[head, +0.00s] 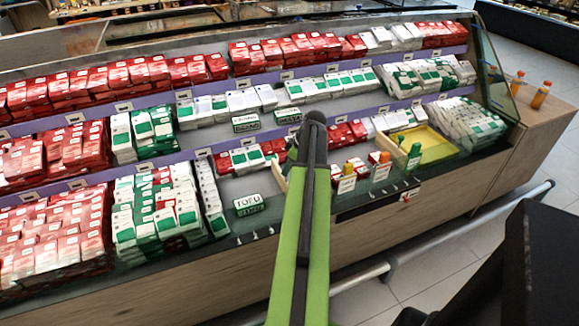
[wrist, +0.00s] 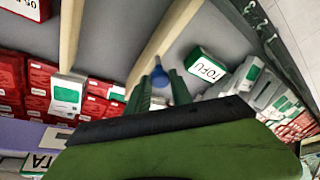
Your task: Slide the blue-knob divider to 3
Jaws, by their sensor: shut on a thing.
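The blue knob (wrist: 160,77) sits between the two green fingers of my gripper (wrist: 159,84) in the wrist view. The fingers are shut on it. A pale wooden divider strip (wrist: 172,38) runs from behind the knob toward the top of that view. In the head view my green arm covers the knob and most of the gripper; a short piece of pale strip (head: 279,178) shows left of the arm. Small white marks (wrist: 271,38) line the shelf's front edge, but I cannot read their numbers.
A second wooden strip (wrist: 71,45) lies to the left. A green-and-white TOFU box (wrist: 206,66) lies to the right of the knob, with grey bare shelf between. Red packs (wrist: 98,106) stand behind.

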